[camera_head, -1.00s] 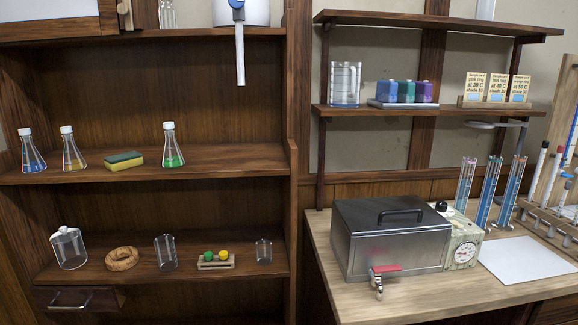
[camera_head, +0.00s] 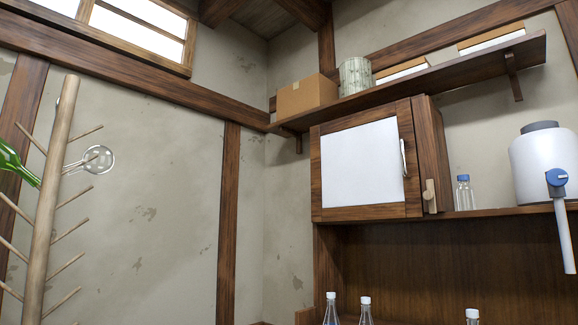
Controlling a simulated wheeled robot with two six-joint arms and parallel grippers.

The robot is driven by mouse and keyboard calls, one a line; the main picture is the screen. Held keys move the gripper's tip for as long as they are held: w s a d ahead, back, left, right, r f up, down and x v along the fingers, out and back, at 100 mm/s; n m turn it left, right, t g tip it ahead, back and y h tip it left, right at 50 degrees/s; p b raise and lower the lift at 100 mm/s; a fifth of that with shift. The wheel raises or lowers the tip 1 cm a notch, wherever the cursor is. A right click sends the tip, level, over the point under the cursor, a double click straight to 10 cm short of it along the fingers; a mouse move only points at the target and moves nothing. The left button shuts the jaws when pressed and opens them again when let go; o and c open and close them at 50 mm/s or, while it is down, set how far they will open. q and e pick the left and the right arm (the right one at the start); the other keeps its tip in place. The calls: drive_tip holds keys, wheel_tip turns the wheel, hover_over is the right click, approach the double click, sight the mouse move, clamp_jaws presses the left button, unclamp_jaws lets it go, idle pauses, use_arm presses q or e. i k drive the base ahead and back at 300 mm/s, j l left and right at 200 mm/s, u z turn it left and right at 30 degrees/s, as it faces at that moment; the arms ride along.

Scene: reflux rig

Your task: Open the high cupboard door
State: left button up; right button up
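The high cupboard (camera_head: 431,150) is mounted on the wall above the shelf unit, right of the picture's middle. Its door (camera_head: 361,165) has a dark wooden frame around a pale white panel and looks shut. A slim light vertical handle (camera_head: 404,158) sits on the door's right side. A small pale wooden piece (camera_head: 430,196) is on the cupboard's side near its lower right corner. Neither of my grippers is in view.
A clear bottle (camera_head: 463,193) and a white tank with a blue tap (camera_head: 545,165) stand right of the cupboard. A cardboard box (camera_head: 307,96) sits on a high shelf (camera_head: 430,75) above. A wooden peg rack (camera_head: 50,200) with glassware stands at left.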

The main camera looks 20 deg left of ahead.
sight(365, 164)
drive_tip(key=u, duration=0.15)
drive_tip(key=i, duration=0.9)
drive_tip(key=j+u, duration=0.05)
